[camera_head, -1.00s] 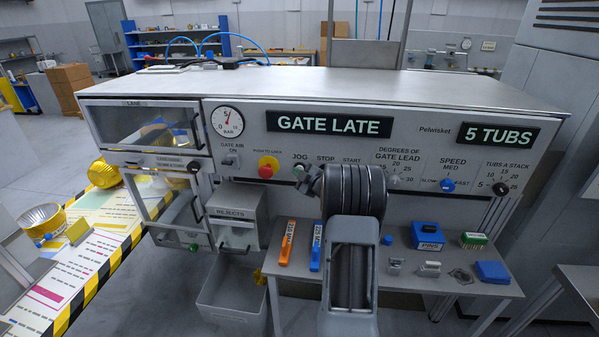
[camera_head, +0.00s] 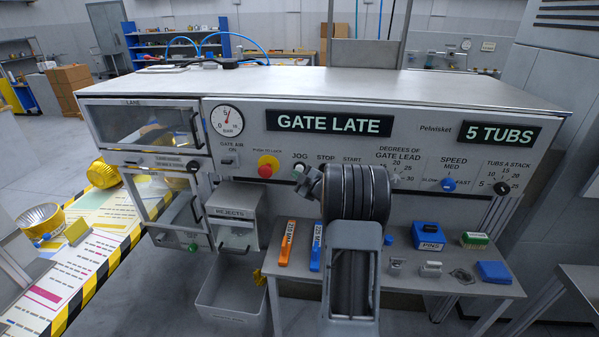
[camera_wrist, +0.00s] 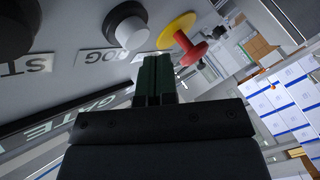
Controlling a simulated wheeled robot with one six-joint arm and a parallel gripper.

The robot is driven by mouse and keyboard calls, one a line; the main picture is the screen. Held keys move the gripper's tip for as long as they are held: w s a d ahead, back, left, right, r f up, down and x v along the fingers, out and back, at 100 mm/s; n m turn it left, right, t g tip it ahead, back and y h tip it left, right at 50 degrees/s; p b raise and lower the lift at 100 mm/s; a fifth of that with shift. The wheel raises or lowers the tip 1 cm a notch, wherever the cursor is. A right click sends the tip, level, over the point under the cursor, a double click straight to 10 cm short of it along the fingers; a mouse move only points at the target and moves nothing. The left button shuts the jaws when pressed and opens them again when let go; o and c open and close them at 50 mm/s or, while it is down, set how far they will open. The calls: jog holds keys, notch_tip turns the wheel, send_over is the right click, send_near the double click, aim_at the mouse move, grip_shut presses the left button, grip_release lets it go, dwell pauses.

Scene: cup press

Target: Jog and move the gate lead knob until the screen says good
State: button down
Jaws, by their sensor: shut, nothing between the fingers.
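The screen (camera_head: 329,123) on the machine front reads GATE LATE. The JOG button (camera_head: 299,170) is pale with a dark surround, left of STOP; it also shows in the wrist view (camera_wrist: 130,32) above the JOG label. The gate lead dial (camera_head: 398,156) shows its heading and the numbers 20, 25 and 30; its knob is largely hidden behind my arm. My gripper (camera_wrist: 153,62) is shut and empty, its tips just below the JOG button in the wrist view; I cannot tell if they touch the panel. In the head view my arm's wrist hides the STOP and START controls.
A red push-to-lock button (camera_head: 267,166) stands out left of JOG. A blue speed knob (camera_head: 449,185) and a black stack knob (camera_head: 501,188) are to the right. A second screen (camera_head: 498,135) reads 5 TUBS. A shelf (camera_head: 455,281) with small items juts out below.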

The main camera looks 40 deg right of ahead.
jog(key=shift+s+a+b, duration=0.9)
jog(key=shift+s+a, duration=0.85)
jog(key=shift+s, duration=0.05)
jog(key=shift+f, duration=0.1)
jog(key=s+d+f+m+g+h, duration=0.3)
jog(key=s+f+m+g+h, duration=0.3)
jog(key=s+f+m+g, duration=0.3)
jog(key=s+a+r+g+y, duration=0.1)
jog(key=s+a, duration=0.3)
jog(key=a, duration=0.5)
jog(key=s+a+r+g+y, duration=0.2)
jog(key=s+a+r, duration=0.2)
jog(key=a, duration=0.6)
jog(key=s+a+r+m+g+y, duration=0.1)
jog(key=s+a+r+y, duration=0.1)
jog(key=s+a, duration=0.4)
jog(key=shift+s+a+r, duration=0.2)
jog(key=shift+a+r, duration=0.5)
jog(key=shift+a, duration=1)
